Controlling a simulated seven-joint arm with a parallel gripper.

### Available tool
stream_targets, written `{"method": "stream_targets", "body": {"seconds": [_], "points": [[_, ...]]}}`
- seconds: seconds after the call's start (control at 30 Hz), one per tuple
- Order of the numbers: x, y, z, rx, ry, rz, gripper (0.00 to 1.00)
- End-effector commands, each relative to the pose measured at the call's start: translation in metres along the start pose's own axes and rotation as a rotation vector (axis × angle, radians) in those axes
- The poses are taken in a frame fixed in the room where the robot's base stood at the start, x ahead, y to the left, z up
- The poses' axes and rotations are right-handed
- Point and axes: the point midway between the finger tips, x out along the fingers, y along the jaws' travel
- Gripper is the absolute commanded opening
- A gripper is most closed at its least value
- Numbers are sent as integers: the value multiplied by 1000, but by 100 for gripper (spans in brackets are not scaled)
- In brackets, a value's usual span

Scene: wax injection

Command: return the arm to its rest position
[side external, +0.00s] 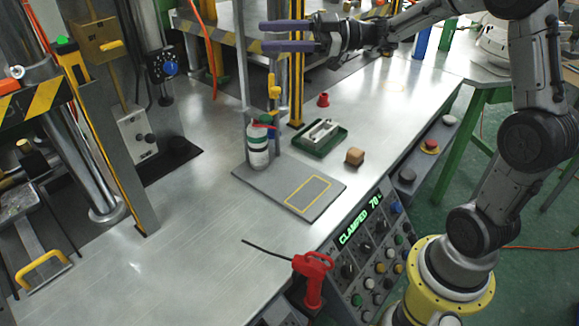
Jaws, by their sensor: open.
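My gripper (286,36) is at the top middle of the side external view. Its two purple fingers are apart and point left, with nothing between them. It is held above the steel bench, in front of the yellow and black striped post. My arm reaches it from the yellow base at the lower right, bending up along the right edge and across the top.
A grey plate (318,201) with a yellow outline carries a white and green bottle (257,146). A green tray (332,145), a brown block (354,157) and a red cone (323,100) sit nearby. A red-handled tool (312,277) is at the front edge by the panel (372,239), which reads CLAMPED 70.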

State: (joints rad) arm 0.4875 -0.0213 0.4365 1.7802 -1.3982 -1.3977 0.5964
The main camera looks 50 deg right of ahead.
Motion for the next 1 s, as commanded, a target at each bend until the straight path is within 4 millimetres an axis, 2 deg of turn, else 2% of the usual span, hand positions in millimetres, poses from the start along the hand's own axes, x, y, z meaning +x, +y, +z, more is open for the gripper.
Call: {"method": "stream_targets", "body": {"seconds": [0.03, 0.1, 0.2, 0.3, 0.43, 0.57, 0.67, 0.77, 1.0], "points": [[13, -5, -31, -56, -3, 57, 62], [20, -5, -61, -103, -19, 166, 62], [16, -5, -94, -131, -50, 321, 62], [2, -8, -113, -119, -97, 465, 62], [-28, -18, -120, -53, -179, 625, 62], [-64, -37, -106, 60, -296, 742, 62], [-92, -60, -84, 170, -407, 797, 62], [-118, -90, -55, 290, -536, 817, 62], [-172, -183, 19, 590, -904, 742, 62]]}}
